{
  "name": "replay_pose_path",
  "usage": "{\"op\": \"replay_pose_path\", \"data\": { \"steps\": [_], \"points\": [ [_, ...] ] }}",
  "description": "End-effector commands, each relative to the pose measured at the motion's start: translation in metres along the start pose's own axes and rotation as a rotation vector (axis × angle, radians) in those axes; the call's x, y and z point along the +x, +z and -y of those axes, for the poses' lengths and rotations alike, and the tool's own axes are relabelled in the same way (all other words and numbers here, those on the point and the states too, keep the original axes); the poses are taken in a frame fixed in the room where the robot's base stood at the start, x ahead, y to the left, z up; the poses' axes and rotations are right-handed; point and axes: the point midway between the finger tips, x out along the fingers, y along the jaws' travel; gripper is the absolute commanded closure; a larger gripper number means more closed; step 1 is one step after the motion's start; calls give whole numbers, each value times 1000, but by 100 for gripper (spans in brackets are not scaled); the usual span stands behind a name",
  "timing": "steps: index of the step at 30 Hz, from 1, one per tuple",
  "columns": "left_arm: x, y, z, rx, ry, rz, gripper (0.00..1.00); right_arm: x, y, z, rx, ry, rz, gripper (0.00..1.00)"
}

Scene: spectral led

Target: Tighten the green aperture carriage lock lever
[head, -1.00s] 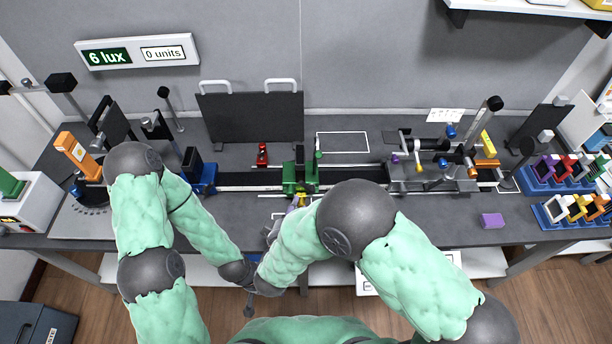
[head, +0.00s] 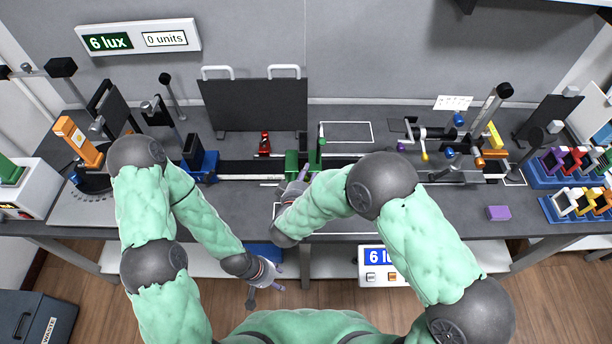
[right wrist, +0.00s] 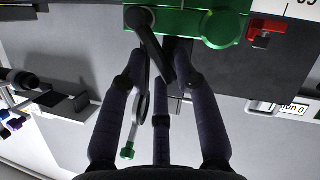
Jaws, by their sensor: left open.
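The green aperture carriage (head: 291,164) sits on the rail near the middle of the bench. It also fills the top of the right wrist view (right wrist: 195,22). A black lever (right wrist: 152,45) is on it there, slanting down between my right fingers. A thin rod with a green knob (right wrist: 127,152) reaches towards the camera, beside the left finger. I cannot tell which is the lock lever. My right gripper (head: 304,178) is at the carriage's front; its fingers (right wrist: 160,66) are apart around the black lever, contact unclear. My left gripper (head: 281,278) is open and empty, below the bench's front edge.
A red piece (head: 264,145) and a blue holder (head: 199,160) stand left of the carriage. A rod assembly (head: 450,150) is on the rail to the right. A purple block (head: 498,213) lies at the front right. The display (head: 105,43) reads 6 lux.

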Motion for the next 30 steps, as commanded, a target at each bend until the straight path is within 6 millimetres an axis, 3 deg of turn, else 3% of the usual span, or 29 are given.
{"op": "replay_pose_path", "data": {
  "steps": [3,7,20,30],
  "points": [
    [0,0,0,0,0,0,48,0,0,0,0,0,0,69],
    [0,0,0,0,0,0,48,0,0,0,0,0,0,100],
    [-2,0,-1,0,0,0,48,0,0,-3,43,-17,0,100],
    [-5,0,-2,0,0,0,48,1,3,-17,260,-105,1,100]
  ]
}}
